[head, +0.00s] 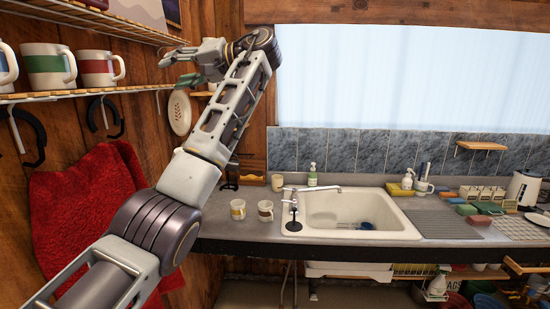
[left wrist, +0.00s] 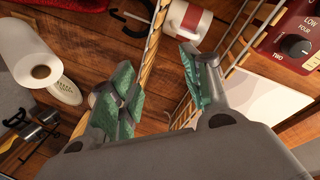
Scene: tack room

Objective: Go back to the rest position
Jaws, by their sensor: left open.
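My left gripper (head: 174,70) is raised at the upper left in the head view, near the right end of the shelf with mugs. Its arm reaches up from the lower left corner. In the left wrist view, its green-padded fingers (left wrist: 160,88) stand apart with nothing held between them. A wire shelf edge (left wrist: 155,40) and a white mug with a red band (left wrist: 187,22) show beyond the fingers. I cannot tell the exact gap between fingers and shelf. My right gripper is in neither view.
Mugs with green (head: 47,64) and red (head: 97,69) bands stand on the left shelf, above a red towel (head: 85,215). Two mugs (head: 237,209) stand on the counter beside the sink (head: 350,213). A paper roll (left wrist: 30,58) shows in the wrist view.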

